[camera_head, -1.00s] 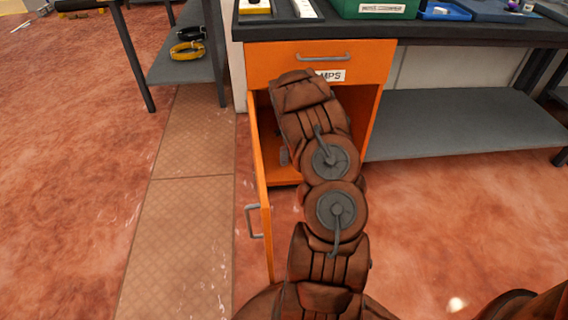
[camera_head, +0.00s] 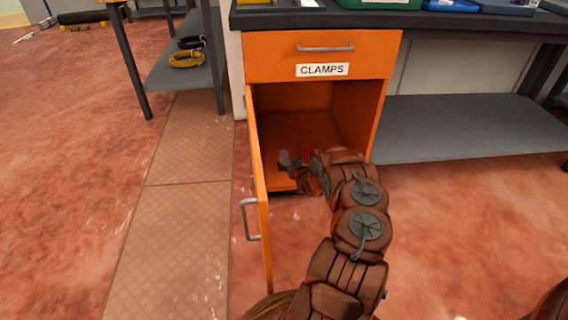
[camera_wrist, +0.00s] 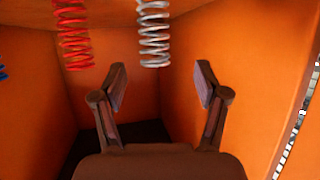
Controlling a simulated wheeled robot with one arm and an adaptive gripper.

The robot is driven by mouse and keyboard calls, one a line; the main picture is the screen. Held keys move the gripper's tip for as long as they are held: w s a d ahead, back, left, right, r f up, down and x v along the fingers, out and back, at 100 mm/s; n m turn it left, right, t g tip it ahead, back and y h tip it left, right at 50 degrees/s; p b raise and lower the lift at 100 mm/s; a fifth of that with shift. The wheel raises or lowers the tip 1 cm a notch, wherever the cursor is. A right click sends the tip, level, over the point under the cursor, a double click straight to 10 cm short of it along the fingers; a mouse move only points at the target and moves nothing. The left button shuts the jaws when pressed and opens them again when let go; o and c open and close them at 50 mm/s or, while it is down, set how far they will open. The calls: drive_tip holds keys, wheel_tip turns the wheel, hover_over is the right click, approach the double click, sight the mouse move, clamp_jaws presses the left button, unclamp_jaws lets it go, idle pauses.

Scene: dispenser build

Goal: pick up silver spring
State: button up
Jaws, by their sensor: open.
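The silver spring (camera_wrist: 154,35) hangs upright in the upper middle of the wrist view, inside the orange cabinet. My gripper (camera_wrist: 161,85) is open and empty, its two fingers apart, with the spring beyond and between them in the picture; I see no contact. In the head view my gripper (camera_head: 297,162) reaches into the open cabinet (camera_head: 290,97) at its lower part. The silver spring cannot be made out clearly in the head view.
A red spring (camera_wrist: 74,35) hangs left of the silver one, and part of a blue spring (camera_wrist: 2,72) shows at the left edge. The cabinet door (camera_head: 260,190) stands open on the left, under a drawer labelled CLAMPS (camera_head: 322,70). A grey shelf (camera_head: 450,127) is at right.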

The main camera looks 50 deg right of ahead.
sight(285, 160)
drive_tip(key=shift+w+d+f, duration=0.2)
drive_tip(key=shift+w+f, duration=0.2)
drive_tip(key=shift+w+d+f+b, duration=0.1)
drive_tip(key=shift+w+d+b, duration=0.2)
drive_tip(key=shift+w+b, duration=0.15)
drive_tip(key=shift+w+d+f+b, duration=0.6)
drive_tip(key=shift+w+f+b, duration=0.15)
drive_tip(key=shift+f+b, duration=0.1)
drive_tip(key=shift+b+x, duration=0.85)
drive_tip(key=shift+x, duration=0.5)
drive_tip(key=shift+r, duration=0.2)
drive_tip(key=c, duration=1.3)
